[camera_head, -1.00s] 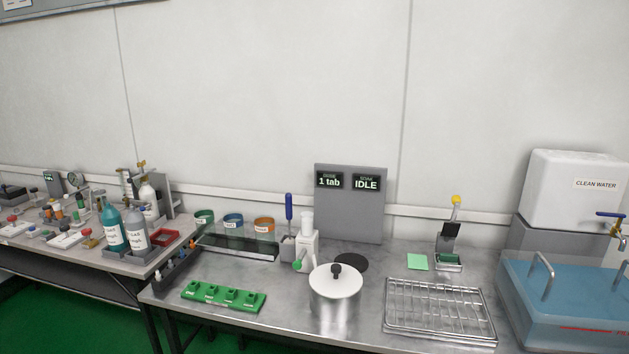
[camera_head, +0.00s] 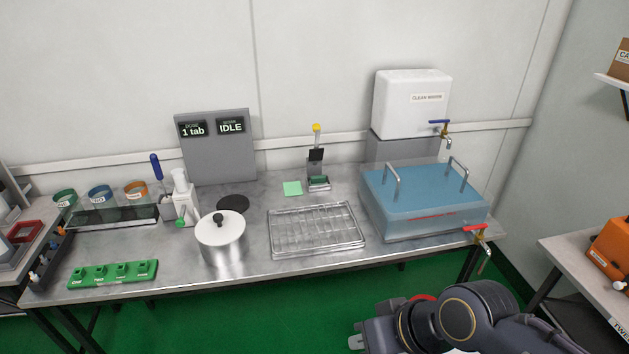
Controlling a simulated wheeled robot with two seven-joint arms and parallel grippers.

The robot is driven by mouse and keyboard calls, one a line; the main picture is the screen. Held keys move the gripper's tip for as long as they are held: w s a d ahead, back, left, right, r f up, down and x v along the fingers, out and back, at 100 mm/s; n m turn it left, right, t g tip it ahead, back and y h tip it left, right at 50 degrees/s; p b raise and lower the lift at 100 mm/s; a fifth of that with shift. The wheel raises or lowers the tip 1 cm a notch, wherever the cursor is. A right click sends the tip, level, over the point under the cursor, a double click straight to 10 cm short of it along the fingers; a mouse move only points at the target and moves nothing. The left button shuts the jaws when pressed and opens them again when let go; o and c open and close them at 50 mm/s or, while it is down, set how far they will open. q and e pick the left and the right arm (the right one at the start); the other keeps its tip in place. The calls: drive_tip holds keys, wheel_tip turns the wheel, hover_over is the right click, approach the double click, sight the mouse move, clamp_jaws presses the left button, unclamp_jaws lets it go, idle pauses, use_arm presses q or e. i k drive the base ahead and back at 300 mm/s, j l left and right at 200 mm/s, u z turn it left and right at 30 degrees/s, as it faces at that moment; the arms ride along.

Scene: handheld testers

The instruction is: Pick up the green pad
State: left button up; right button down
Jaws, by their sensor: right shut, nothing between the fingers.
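The green pad (camera_head: 292,188) is a small flat light-green square. It lies on the grey metal bench (camera_head: 265,266), behind the wire rack and left of a small stand with a yellow top. My right gripper (camera_head: 356,341) is at the bottom of the view, in front of the bench and well apart from the pad. It is shut and empty, and its fingertips show only in part at the lower edge. My left gripper is not in view.
A wire rack (camera_head: 316,229) lies in front of the pad. A lidded steel pot (camera_head: 221,238) stands left of it. The stand (camera_head: 317,163) is close on the pad's right. A blue tank (camera_head: 425,200) with handles fills the bench's right end.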

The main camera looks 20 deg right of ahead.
sight(316, 180)
drive_tip(key=z, duration=2.3)
drive_tip(key=j+u, duration=0.1)
drive_tip(key=u, duration=0.35)
drive_tip(key=j+u, duration=0.1)
drive_tip(key=u, duration=0.8)
drive_tip(key=i+l+u, duration=0.1)
drive_tip(key=i+u, duration=0.4)
drive_tip(key=i+l+u, duration=0.25)
drive_tip(key=u, duration=0.25)
drive_tip(key=i+l+u, duration=0.45)
drive_tip(key=k+j, duration=0.05)
drive_tip(key=k, duration=0.05)
